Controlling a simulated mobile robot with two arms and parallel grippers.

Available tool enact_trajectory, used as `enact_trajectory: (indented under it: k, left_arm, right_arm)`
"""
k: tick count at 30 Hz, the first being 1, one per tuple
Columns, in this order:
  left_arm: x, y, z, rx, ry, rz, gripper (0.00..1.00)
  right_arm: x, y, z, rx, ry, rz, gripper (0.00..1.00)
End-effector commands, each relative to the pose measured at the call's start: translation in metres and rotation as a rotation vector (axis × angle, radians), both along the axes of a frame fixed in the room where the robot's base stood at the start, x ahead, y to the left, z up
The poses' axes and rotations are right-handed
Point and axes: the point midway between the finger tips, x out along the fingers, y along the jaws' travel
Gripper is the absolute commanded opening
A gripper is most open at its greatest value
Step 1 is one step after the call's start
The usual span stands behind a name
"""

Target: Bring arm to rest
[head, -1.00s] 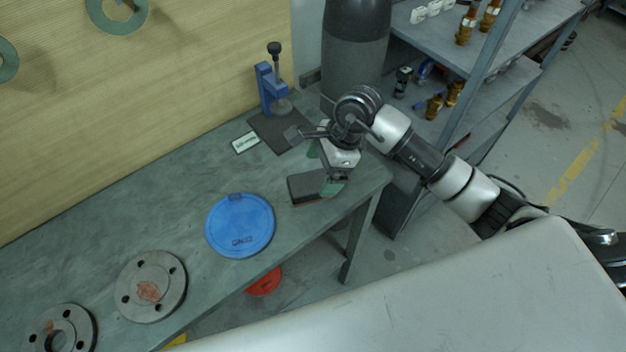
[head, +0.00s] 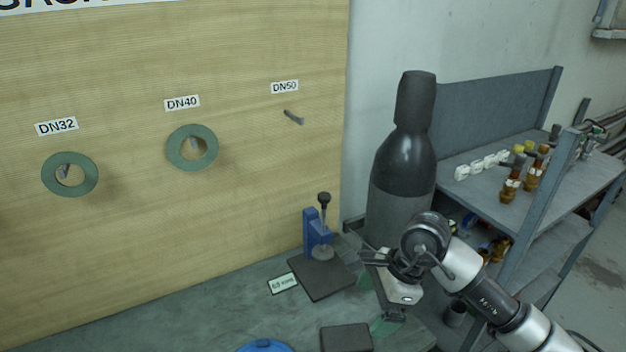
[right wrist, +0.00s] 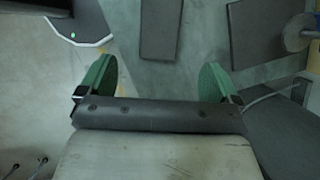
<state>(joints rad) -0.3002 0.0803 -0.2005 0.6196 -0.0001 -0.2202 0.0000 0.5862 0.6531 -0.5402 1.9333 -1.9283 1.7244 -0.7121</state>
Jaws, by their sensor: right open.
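My right arm reaches in from the lower right of the head view. Its gripper (head: 373,304) is at the right end of the grey-green bench (head: 225,315), close to a dark flat block (head: 346,338). In the right wrist view the gripper (right wrist: 157,82) has its two green fingers wide apart, with nothing held between them. A dark slab (right wrist: 160,30) shows beyond the fingertips. My left gripper is in no view.
A blue press (head: 318,232) on a dark plate stands behind the gripper. A dark cylinder (head: 403,170) and a shelf with fittings (head: 500,185) are close to the arm. Green gaskets (head: 192,148) hang on the wooden board. A blue disc (head: 265,346) is partly cut off.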

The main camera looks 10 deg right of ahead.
Motion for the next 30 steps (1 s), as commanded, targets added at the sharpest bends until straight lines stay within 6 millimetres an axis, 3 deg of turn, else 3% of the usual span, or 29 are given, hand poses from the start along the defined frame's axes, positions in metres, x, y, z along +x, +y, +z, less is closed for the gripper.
enact_trajectory:
  k: [4,7,9,12,15,19,23,26,30]
  left_arm:
    - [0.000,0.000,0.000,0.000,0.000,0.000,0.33]
    - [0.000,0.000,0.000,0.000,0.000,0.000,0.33]
    - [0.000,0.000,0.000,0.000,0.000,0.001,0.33]
    - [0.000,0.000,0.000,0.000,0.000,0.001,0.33]
    - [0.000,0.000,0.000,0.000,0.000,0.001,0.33]
    - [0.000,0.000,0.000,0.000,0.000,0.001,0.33]
    - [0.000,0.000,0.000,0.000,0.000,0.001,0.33]
    - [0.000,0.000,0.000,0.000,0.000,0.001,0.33]
    - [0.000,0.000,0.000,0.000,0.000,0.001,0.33]
  right_arm:
    - [-0.008,0.030,0.001,0.167,0.005,-0.012,0.94]
    - [-0.019,0.069,0.013,0.421,0.027,-0.055,0.94]
    - [-0.028,0.095,0.030,0.636,0.062,-0.112,0.94]
    - [-0.035,0.118,0.061,0.945,0.136,-0.228,0.94]
    - [-0.036,0.125,0.092,1.239,0.236,-0.381,0.94]
    - [-0.028,0.111,0.124,1.592,0.397,-0.628,0.94]
    - [-0.014,0.076,0.133,1.898,0.585,-0.937,0.94]
    - [-0.005,0.044,0.121,2.092,0.743,-1.214,0.94]
    - [-0.004,-0.001,0.078,2.283,0.968,-1.668,0.94]
